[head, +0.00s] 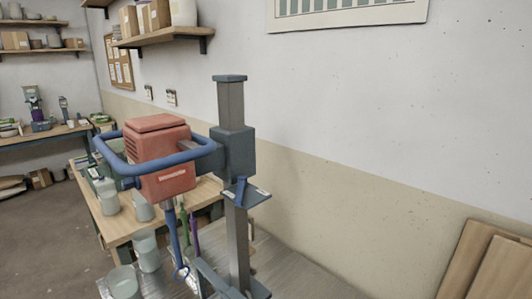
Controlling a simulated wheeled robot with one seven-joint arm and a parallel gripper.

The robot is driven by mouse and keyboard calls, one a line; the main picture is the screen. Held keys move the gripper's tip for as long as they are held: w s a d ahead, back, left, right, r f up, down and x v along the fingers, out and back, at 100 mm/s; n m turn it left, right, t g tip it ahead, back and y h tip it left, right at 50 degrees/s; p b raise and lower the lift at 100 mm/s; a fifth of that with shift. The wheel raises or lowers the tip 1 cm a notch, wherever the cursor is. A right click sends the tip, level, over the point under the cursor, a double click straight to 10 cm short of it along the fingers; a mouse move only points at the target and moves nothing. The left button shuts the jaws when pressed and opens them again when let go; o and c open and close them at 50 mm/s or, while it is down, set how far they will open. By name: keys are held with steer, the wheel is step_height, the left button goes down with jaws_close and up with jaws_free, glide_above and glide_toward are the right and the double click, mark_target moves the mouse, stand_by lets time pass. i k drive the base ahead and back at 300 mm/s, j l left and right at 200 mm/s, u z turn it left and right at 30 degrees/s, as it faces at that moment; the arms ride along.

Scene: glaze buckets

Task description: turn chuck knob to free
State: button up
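A mixer stands in the middle of the head view. It has a red motor head (160,160) with a blue tubular handle (110,160) around it, carried on a grey upright column (230,105). Under the motor is a small chuck (168,203), from which a blue mixing paddle (175,240) hangs, ending in a ring. The chuck's knob is too small to make out, so its setting cannot be told. My gripper is not in view.
Several pale buckets, including a near one (123,285), stand left of the mixer. A wooden table (120,231) is behind, with green and purple paddles (195,238) near it. Wooden boards (500,270) lean at the right wall. Shelves (165,37) are upper left.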

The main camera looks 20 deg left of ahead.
mark_target(130, 183)
steer(key=i+l+u, duration=0.15)
steer(key=u, duration=0.15)
steer(key=i+l+u, duration=0.1)
steer(key=l+u, duration=0.15)
steer(key=u, duration=0.6)
steer(key=j+u, duration=0.55)
steer(key=u, duration=0.15)
steer(key=j+z, duration=0.35)
steer(key=j, duration=1.2)
steer(key=i+l, duration=0.1)
steer(key=l, duration=0.25)
steer(key=i+l, duration=0.1)
steer(key=l, duration=0.25)
